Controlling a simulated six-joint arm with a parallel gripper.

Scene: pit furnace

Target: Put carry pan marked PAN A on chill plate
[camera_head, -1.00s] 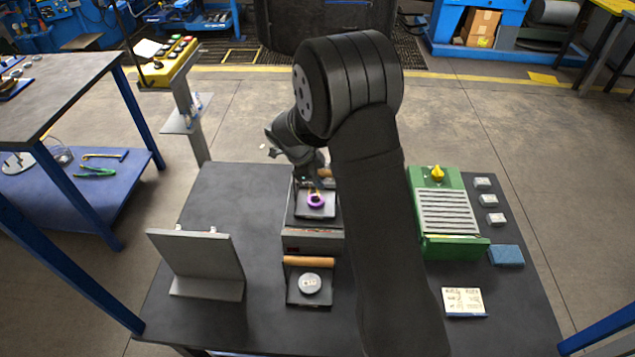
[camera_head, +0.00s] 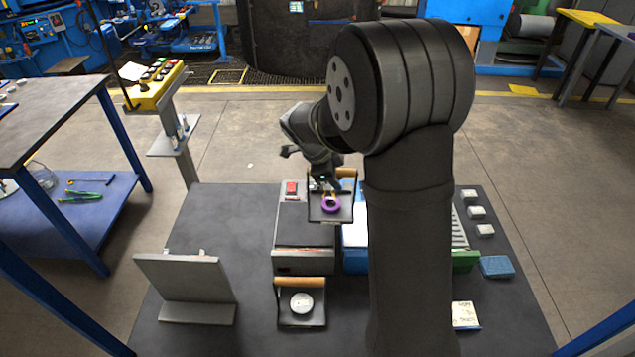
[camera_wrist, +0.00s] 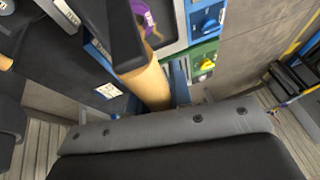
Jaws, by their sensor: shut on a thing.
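My gripper (camera_head: 323,182) is shut on the wooden handle (camera_wrist: 148,85) of a small dark carry pan (camera_head: 343,212). A purple ring-shaped piece (camera_head: 331,204) lies in this pan, and it also shows at the top of the wrist view (camera_wrist: 142,10). The pan appears raised, over the gap between a dark-topped grey box and a blue unit (camera_head: 354,262) with a pale top, which looks like the chill plate. My arm hides much of the blue unit. A second pan (camera_head: 287,317) with a wooden handle and a pale disc stands in front. No PAN A marking is legible.
The dark-topped grey box (camera_head: 303,261) has a red button. A green unit (camera_head: 464,262) is partly behind my arm. Small pale blocks (camera_head: 477,213), a blue pad (camera_head: 496,266) and a card (camera_head: 466,316) lie right. A grey stand (camera_head: 190,285) is front left.

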